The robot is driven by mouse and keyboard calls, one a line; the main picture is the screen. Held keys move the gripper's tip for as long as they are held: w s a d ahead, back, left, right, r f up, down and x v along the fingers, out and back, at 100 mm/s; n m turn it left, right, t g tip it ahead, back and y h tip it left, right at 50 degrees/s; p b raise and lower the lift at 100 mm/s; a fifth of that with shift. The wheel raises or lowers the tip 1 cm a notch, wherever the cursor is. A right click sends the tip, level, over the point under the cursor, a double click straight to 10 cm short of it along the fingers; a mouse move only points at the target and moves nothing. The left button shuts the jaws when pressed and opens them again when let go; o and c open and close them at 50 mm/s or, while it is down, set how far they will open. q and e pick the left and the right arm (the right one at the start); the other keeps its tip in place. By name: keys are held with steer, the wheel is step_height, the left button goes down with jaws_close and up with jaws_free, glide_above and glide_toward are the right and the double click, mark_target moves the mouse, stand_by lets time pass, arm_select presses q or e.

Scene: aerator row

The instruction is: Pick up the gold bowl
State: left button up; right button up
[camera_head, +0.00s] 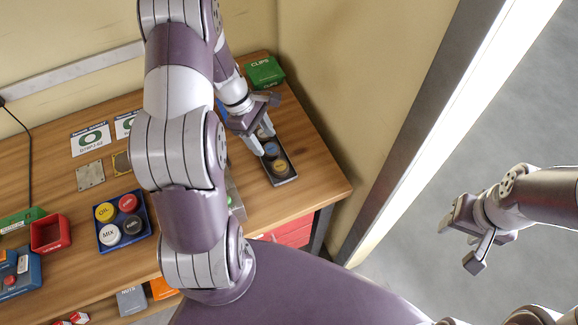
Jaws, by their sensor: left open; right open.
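A narrow dark tray (291,179) lies at the right end of the wooden table. In it is a row of small round pieces. A gold-brown one (280,168) sits toward the near end, and a blue one (270,150) sits just beyond it. The gold-brown one is the only gold-like thing I see there; its bowl shape is too small to make out. My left gripper (264,142) is open over the far part of the tray, beyond the gold-brown piece, and partly hides what lies there. My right gripper (458,246) is open and empty, off the table at the right.
A green clips box (265,73) stands at the back right. A blue tray of several round buttons (107,242) and a red bin (50,233) are on the left. A wall (330,110) borders the table's right side. My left arm hides the table's middle.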

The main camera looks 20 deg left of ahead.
mark_target(279, 167)
arm_select(q)
steer(key=p+x, duration=0.1)
steer(key=x, duration=0.5)
steer(key=shift+w+d, duration=0.2)
steer(key=x, duration=0.2)
steer(key=p+x, duration=0.1)
steer(key=x, duration=0.1)
steer(key=shift+s+a, duration=0.15)
steer(key=shift+s, duration=0.05)
steer(key=shift+f, duration=0.25)
steer(key=shift+s, duration=0.1)
arm_select(e)
step_height(279, 167, up, 2)
steer(key=shift+r, duration=0.1)
arm_select(q)
steer(key=c, duration=0.7)
arm_select(e)
steer(key=shift+s+a, duration=0.1)
